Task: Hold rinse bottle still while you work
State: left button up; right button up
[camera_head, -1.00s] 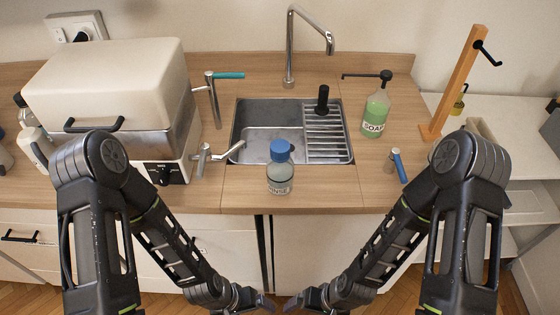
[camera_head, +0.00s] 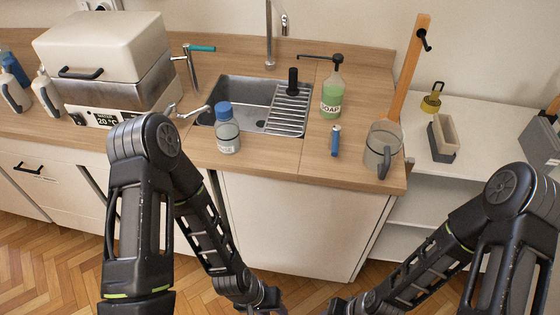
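The rinse bottle (camera_head: 227,133), clear with a blue cap and a label partly turned from me, stands upright on the wooden counter (camera_head: 266,160) at the front edge of the sink. Neither gripper touches it. My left gripper (camera_head: 268,302) is low at the bottom of the view, below the counter front. My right gripper (camera_head: 335,307) is beside it to the right, also low and apart from the counter. The fingertips of both are small, dark and partly cut off, so their opening is unclear.
A green soap bottle (camera_head: 332,94) stands right of the sink (camera_head: 243,92). A blue-handled tool (camera_head: 335,141) and a clear jug (camera_head: 381,148) are near the counter's right end. A white-lidded water bath (camera_head: 105,60) fills the left. A lower shelf (camera_head: 455,105) lies right.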

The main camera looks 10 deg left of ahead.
aim_at(226, 133)
jog(key=k+l, duration=0.1)
jog(key=l, duration=0.25)
jog(key=k+l, duration=0.1)
jog(key=l, duration=0.25)
jog(key=k+l, duration=0.1)
jog(key=l, duration=0.25)
jog(key=k+l, duration=0.1)
jog(key=l, duration=0.25)
